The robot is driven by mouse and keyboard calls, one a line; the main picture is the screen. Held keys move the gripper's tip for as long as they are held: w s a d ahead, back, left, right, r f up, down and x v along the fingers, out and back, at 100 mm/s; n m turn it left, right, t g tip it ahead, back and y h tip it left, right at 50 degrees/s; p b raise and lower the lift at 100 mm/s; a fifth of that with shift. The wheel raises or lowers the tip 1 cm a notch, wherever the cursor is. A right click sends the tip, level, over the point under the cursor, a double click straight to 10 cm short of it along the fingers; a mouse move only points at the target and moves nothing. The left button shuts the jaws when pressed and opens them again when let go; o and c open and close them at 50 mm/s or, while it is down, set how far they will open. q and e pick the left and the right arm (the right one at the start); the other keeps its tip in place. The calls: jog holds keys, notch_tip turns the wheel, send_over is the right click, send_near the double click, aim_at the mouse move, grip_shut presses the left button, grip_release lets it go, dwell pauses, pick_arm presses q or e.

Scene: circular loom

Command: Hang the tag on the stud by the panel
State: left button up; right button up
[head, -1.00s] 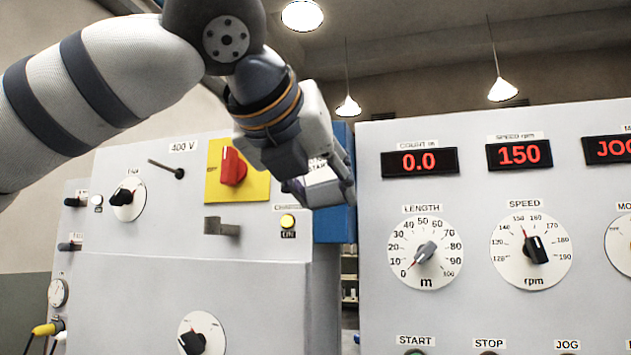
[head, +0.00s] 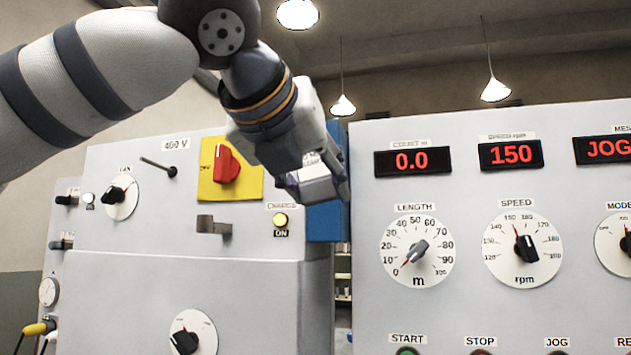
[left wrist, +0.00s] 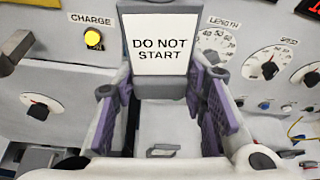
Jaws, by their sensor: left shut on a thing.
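The tag is a white card (left wrist: 160,45) reading "DO NOT START", with a grey block at its lower edge. It stands between the purple-padded fingers of my left gripper (left wrist: 160,95), which is shut on it. In the head view the left gripper (head: 322,185) is in front of the gap between the two cabinets, right of the red switch; the tag is mostly hidden there. A thin dark stud (head: 156,166) sticks out of the left panel (head: 125,160), below the "400 V" label. It is well left of the gripper and empty. My right gripper is out of view.
A blue box (head: 328,222) is behind the gripper. The right console (head: 470,190) carries displays and dials.

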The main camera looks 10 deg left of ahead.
pick_arm(q)
jog(key=shift+w, duration=0.2)
jog(key=shift+w, duration=0.8)
jog(key=shift+w, duration=0.15)
jog(key=shift+w, duration=0.2)
jog(key=shift+f, duration=0.2)
jog(key=o, duration=1.4)
jog(key=shift+c, duration=0.2)
